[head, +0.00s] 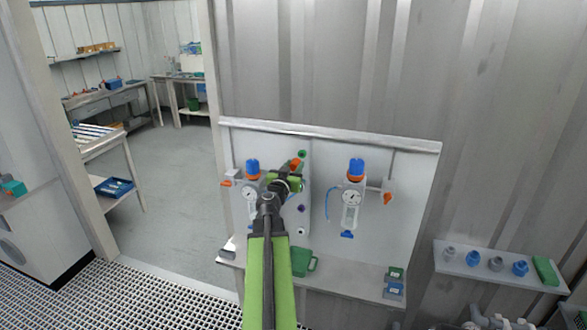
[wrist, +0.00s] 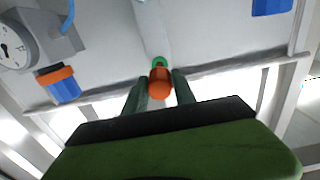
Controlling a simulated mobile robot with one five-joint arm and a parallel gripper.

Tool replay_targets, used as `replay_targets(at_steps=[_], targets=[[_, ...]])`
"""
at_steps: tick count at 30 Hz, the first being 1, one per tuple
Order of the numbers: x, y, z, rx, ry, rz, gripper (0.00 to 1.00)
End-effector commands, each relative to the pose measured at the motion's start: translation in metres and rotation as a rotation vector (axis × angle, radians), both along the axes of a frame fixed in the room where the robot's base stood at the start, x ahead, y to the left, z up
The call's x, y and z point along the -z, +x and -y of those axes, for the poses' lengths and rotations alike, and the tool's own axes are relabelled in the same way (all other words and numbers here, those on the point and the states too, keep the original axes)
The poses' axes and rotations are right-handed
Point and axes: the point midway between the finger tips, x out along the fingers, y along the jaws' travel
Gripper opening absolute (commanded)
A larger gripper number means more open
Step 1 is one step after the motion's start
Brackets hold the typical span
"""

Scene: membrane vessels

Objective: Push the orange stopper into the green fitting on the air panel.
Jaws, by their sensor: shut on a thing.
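My gripper (head: 293,172) is shut on the orange stopper (head: 295,163) in front of the air panel (head: 410,190). In the wrist view the stopper (wrist: 160,85) sits between the two dark green fingers of my gripper (wrist: 159,88). The green fitting (head: 302,153) shows just beyond the stopper, and as a green rim (wrist: 160,61) in the wrist view. The stopper hides part of the fitting. I cannot tell whether the stopper touches it or how far in it is.
A shelf (head: 480,270) with blue and grey parts is at the right.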

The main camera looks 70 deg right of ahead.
Motion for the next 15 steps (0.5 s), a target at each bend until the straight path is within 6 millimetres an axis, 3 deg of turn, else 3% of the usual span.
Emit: replay_targets(at_steps=[15], targets=[[0.000,0.002,0.048,0.002,0.000,0.000,0.00]])
